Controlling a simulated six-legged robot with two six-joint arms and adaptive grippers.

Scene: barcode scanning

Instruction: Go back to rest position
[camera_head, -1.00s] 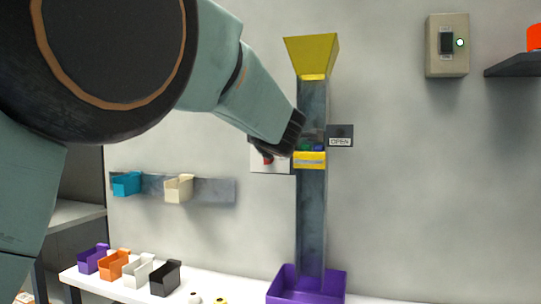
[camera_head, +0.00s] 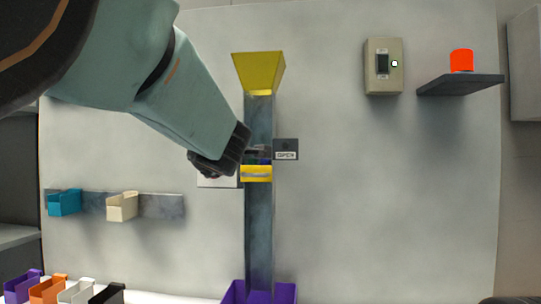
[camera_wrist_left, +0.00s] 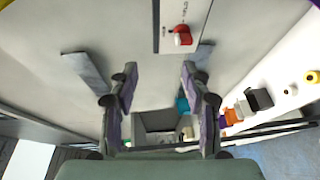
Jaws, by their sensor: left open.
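My left gripper (camera_head: 215,160) comes in from the upper left in the head view, its hand overlapping the left edge of the grey chute (camera_head: 259,230). In the left wrist view the two fingers of the left gripper (camera_wrist_left: 158,75) stand apart with nothing between them. A red knob (camera_wrist_left: 182,36) on a white panel lies beyond the fingertips there. In the head view the white panel (camera_head: 217,182) is mostly hidden behind the gripper. I cannot tell whether the gripper touches the chute. My right gripper is not in view.
The chute has a yellow funnel (camera_head: 258,72), a yellow gate (camera_head: 256,173) and a purple bin (camera_head: 235,294) below. Blue (camera_head: 64,203) and cream (camera_head: 122,206) bins hang on a wall rail. A switch box (camera_head: 383,66) and shelf (camera_head: 460,85) are right.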

